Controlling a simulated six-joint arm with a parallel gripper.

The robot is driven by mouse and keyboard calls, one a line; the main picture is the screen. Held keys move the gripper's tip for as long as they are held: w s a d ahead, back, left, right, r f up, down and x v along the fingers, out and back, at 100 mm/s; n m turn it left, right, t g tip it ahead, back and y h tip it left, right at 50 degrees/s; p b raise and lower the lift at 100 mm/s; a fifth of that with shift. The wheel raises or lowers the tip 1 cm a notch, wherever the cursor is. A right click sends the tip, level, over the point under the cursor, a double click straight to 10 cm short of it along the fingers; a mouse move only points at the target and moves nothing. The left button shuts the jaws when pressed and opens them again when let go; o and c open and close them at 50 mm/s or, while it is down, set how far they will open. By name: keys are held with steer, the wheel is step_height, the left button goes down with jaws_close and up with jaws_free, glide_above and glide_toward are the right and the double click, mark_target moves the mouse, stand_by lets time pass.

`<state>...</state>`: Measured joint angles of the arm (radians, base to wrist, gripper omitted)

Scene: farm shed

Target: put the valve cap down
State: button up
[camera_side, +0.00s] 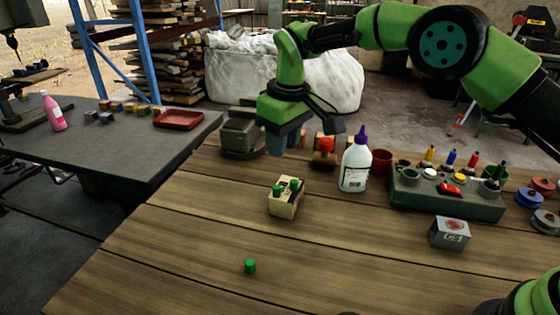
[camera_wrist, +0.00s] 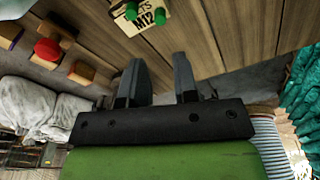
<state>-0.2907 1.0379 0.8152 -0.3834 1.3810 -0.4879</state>
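A small green cap (camera_side: 250,266) stands alone on the wooden bench near the front, in the side view. Two more green caps (camera_side: 277,191) (camera_side: 294,184) are on a cream box (camera_side: 284,207) in the middle of the bench. In the wrist view the box (camera_wrist: 127,24) shows at the top edge, marked "M12", with two green caps (camera_wrist: 131,11) (camera_wrist: 160,16). My gripper (camera_wrist: 158,60) is open, its two fingers apart with only bench between them. In the side view it hangs above and behind the box (camera_side: 281,148), clear of it.
A white bottle with a purple tip (camera_side: 355,165), a red-knobbed block (camera_side: 325,157) and a red cup (camera_side: 381,161) stand right of my gripper. A green tray (camera_side: 445,202) and a small grey box (camera_side: 449,233) are further right. The front left of the bench is clear.

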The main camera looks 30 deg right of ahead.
steer(key=shift+s+r, duration=0.1)
steer(key=shift+r, duration=0.5)
steer(key=s+d+r+m+t+y, duration=0.1)
steer(key=s+d+r+m, duration=0.1)
steer(key=s+d+r, duration=0.35)
steer(key=s+d+r+m+t, duration=0.2)
steer(key=s+r, duration=0.5)
steer(key=r, duration=0.3)
steer(key=s+d+f+m+t, duration=0.1)
steer(key=s+m, duration=0.1)
steer(key=s, duration=0.6)
steer(key=s+d+m+t, duration=0.1)
steer(key=s+d+m, duration=0.1)
steer(key=s, duration=0.6)
steer(key=shift+s+f+t+y, duration=0.3)
steer(key=shift+f+t, duration=0.1)
